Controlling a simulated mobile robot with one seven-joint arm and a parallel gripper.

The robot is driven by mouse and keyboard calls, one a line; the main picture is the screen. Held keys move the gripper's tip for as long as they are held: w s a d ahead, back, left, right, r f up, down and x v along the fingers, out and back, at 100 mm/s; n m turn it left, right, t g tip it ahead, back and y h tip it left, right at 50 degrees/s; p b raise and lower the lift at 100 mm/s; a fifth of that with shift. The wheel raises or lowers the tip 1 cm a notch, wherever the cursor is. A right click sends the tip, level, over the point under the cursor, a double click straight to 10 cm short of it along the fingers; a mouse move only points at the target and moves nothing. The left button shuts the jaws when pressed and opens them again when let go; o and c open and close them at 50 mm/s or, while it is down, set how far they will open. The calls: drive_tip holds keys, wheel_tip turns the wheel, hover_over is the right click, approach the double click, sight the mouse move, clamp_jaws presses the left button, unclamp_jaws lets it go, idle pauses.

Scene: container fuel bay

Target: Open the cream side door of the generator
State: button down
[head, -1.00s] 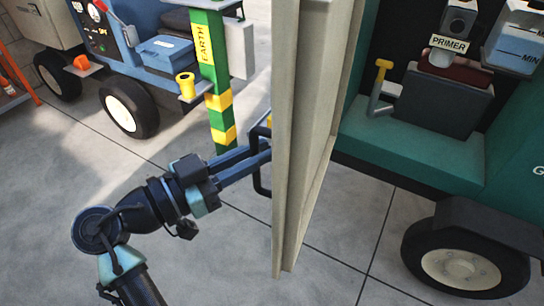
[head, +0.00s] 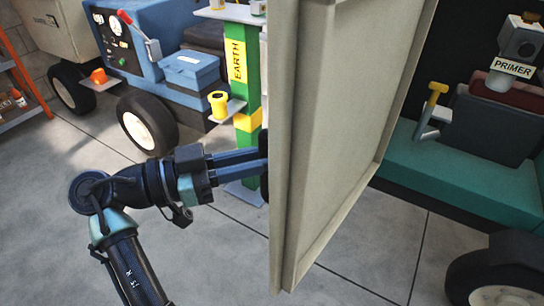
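The cream side door (head: 340,130) stands swung well out from the green generator (head: 470,180); its inner face and free edge show in the head view. The compartment behind it is exposed. My gripper (head: 262,163) is on the outer side of the door, left of its free edge. Its two fingers lie close together and reach to the dark door handle (head: 264,184), of which only a sliver shows. The fingertips are hidden behind the door edge, but they appear closed on the handle.
A green and yellow EARTH post (head: 238,70) stands just behind my gripper, with a yellow cup-shaped part (head: 218,104) on a side bracket. A blue wheeled machine (head: 180,70) is behind at left. An orange shelf (head: 22,80) is at far left. The floor in front is clear.

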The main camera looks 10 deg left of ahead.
drive_tip(key=shift+d, duration=0.1)
drive_tip(key=c, duration=0.8)
unclamp_jaws()
drive_tip(key=shift+c, duration=0.2)
drive_tip(key=v, duration=1.3)
drive_tip(key=shift+p, duration=0.35)
drive_tip(key=shift+w, duration=0.1)
